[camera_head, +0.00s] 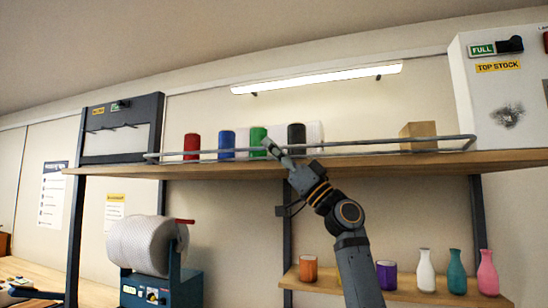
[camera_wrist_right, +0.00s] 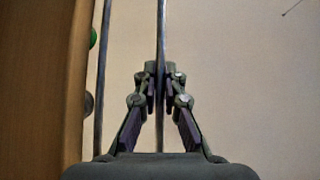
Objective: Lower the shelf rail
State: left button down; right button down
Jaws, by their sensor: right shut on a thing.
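The shelf rail (camera_head: 375,141) is a long grey metal bar running along the front of the upper shelf (camera_head: 400,162), in front of the things standing there. It is raised above the shelf board. My right gripper (camera_head: 271,147) reaches up from below and is shut on the rail near its middle. In the right wrist view, the closed fingers (camera_wrist_right: 161,82) pinch one thin bar of the rail (camera_wrist_right: 162,30). A second thin bar (camera_wrist_right: 101,80) runs parallel to its left, nearer the shelf board (camera_wrist_right: 35,80). I cannot make out my left gripper.
Red (camera_head: 191,146), blue (camera_head: 226,143), green (camera_head: 258,136) and black (camera_head: 297,134) cylinders and a cardboard box (camera_head: 418,130) stand behind the rail. A lower shelf (camera_head: 345,290) holds cups and bottles. A large white roll (camera_head: 146,244) on a blue machine stands at lower left.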

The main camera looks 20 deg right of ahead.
jog(key=shift+s+f+n+g+y, duration=0.1)
jog(key=shift+f+n+g+y, duration=0.2)
jog(key=shift+n+g+y, duration=0.65)
jog(key=shift+w+f+n+g+y, duration=0.1)
jog(key=shift+f+n+g+y, duration=0.2)
jog(key=shift+n+g, duration=1.25)
jog(key=shift+s+f+n+g+y, duration=0.1)
jog(key=shift+f+n+g+y, duration=0.15)
jog(key=shift+n+g+y, duration=0.7)
jog(key=shift+n+g, duration=0.25)
jog(key=shift+n, duration=0.6)
jog(key=shift+h, duration=0.3)
jog(key=c, duration=1.4)
grip_release()
jog(key=shift+a, duration=0.1)
jog(key=shift+c, duration=0.2)
jog(key=v, duration=1.2)
jog(key=shift+f, duration=0.1)
